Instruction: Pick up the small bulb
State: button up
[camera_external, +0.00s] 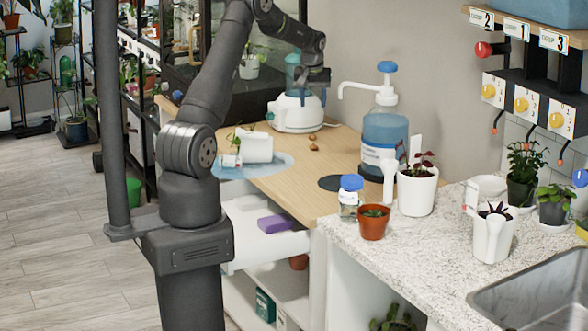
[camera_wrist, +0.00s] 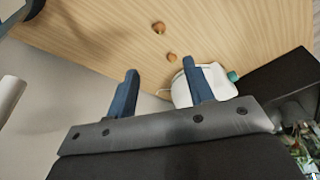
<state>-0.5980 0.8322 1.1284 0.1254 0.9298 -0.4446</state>
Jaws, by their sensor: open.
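Two small brown bulbs lie apart on the wooden tabletop. The smaller bulb (camera_external: 312,137) (camera_wrist: 171,57) is the one nearer the white appliance. The slightly larger bulb (camera_external: 314,148) (camera_wrist: 158,27) lies a short way from it. My gripper (camera_external: 317,79) (camera_wrist: 161,67) is open and empty, high above the table near the white appliance. In the wrist view the smaller bulb appears just beyond the gap between the blue fingertips, nearer the right finger. Neither bulb is touched.
The white appliance (camera_external: 298,112) (camera_wrist: 208,82) with a teal top stands close behind the bulbs. A large blue pump bottle (camera_external: 384,135) stands to the right. A white container (camera_external: 258,147) lies on a blue mat (camera_external: 283,163) to the left. The wood around the bulbs is clear.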

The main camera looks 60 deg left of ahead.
aim_at(314, 144)
jog(key=x, duration=1.6)
jog(key=shift+s+d, duration=0.1)
jog(key=shift+d, duration=0.05)
grip_shut()
